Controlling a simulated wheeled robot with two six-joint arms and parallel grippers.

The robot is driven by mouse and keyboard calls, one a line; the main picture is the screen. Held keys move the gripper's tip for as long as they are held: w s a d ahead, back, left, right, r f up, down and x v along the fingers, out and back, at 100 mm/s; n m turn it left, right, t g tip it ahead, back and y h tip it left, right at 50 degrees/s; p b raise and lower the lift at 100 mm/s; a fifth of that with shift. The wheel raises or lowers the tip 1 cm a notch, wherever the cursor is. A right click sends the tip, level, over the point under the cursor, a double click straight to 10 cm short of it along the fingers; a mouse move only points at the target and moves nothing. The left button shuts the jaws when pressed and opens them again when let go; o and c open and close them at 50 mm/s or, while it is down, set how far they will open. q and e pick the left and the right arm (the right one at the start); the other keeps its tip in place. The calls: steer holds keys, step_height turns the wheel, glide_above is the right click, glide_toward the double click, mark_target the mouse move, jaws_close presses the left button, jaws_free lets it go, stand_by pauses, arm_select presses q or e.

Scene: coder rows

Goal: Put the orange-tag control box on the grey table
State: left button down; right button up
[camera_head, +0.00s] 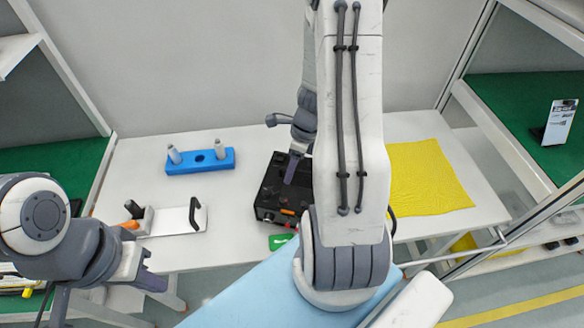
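The control box (268,193) is black with a small orange patch at its front edge. It sits on the pale table (222,254), and its right part is hidden behind my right arm. My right gripper (288,148) is at the box, with one dark finger reaching down over its top. My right arm hides part of this gripper, so its grip on the box cannot be made out. My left gripper (104,290) is at the lower left, away from the box, with its fingers spread and nothing seen between them.
A blue block (201,167) with grey pegs stands behind left on the table. A white plate with a black handle (172,220) lies in front of it. A yellow cloth (424,178) covers the right side. A light-blue surface (250,300) is at the front. A green shelf with a sign (559,122) is far right.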

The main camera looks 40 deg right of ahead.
mark_target(300, 177)
steer(key=shift+s+f, duration=0.1)
steer(key=p+v, duration=0.1)
steer(key=v, duration=0.9)
steer(key=shift+r, duration=0.3)
steer(key=shift+d, duration=0.1)
steer(key=a+r+n+g, duration=0.1)
steer(key=a+r+n, duration=0.2)
steer(key=a+n, duration=0.55)
steer(key=a+r+n, duration=0.2)
steer(key=a+n, duration=0.6)
steer(key=a, duration=0.2)
steer(key=s+a+r+n+h, duration=0.1)
steer(key=s+a+r+n, duration=0.2)
steer(key=s+a+n, duration=0.8)
steer(key=shift+s+a+n+h, duration=0.3)
steer(key=shift+s+n, duration=0.55)
steer(key=shift+n, duration=3.5)
